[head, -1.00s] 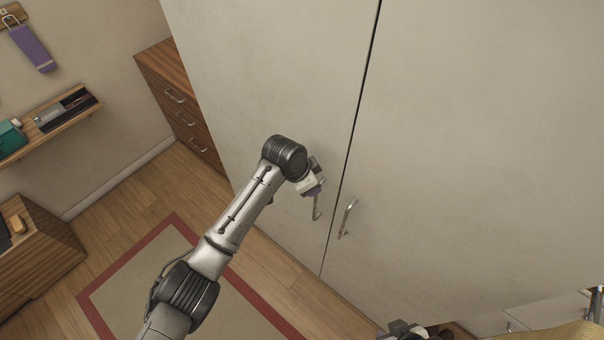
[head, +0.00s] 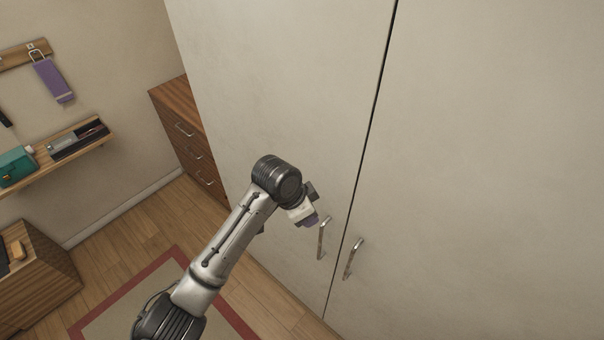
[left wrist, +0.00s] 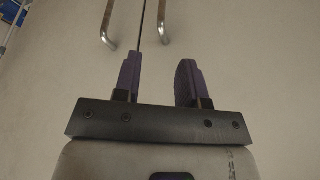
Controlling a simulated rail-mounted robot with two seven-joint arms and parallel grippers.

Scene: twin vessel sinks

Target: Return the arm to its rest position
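My left arm comes in from the bottom left of the head view, and its gripper (head: 309,221) is beside the left door handle of a tall cream cabinet (head: 270,80). In the left wrist view the two purple fingers (left wrist: 160,82) stand apart with nothing between them. The left door handle (head: 322,238) and the right door handle (head: 352,258) are upright metal bars on either side of the door seam. Both handles are beyond the fingertips in the left wrist view. Both doors look shut. My right gripper is out of view.
A wooden drawer unit (head: 187,140) stands left of the cabinet. A wall shelf (head: 60,160) holds a teal box (head: 16,166). A purple towel (head: 53,80) hangs above it. A red-edged rug (head: 130,290) lies on the floor, and a wooden cabinet (head: 35,275) stands at lower left.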

